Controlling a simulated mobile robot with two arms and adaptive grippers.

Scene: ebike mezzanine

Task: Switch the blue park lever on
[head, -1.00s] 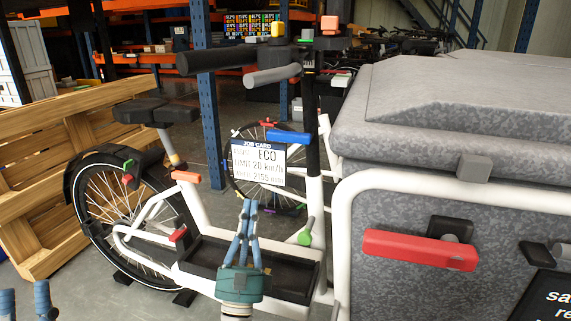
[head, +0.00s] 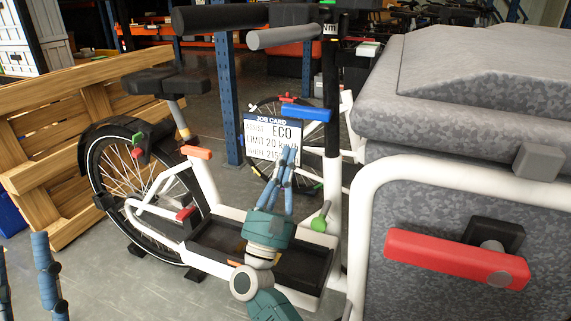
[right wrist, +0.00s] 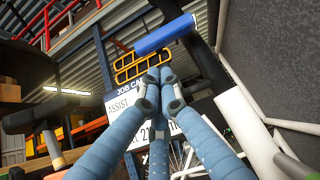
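The blue lever (head: 306,114) sits on the bike's black upright post and points left, nearly level, just above the job card (head: 270,135). In the right wrist view the blue lever (right wrist: 166,36) is ahead, beyond the fingertips. My right gripper (head: 288,155) is below and slightly left of the lever, pointing up, in front of the card. Its fingertips (right wrist: 158,88) are drawn together with nothing seen between them, apart from the lever in the picture. My left gripper (head: 28,268) is at the lower left edge, partly cut off, its fingers apart and empty.
A red lever (head: 455,259) is on the grey box (head: 400,220) at right. A green lever (head: 320,217), an orange lever (head: 197,152) and black handlebars (head: 222,17) are on the bike. The black tray (head: 312,268) lies below my right gripper. A wooden pallet (head: 40,125) stands left.

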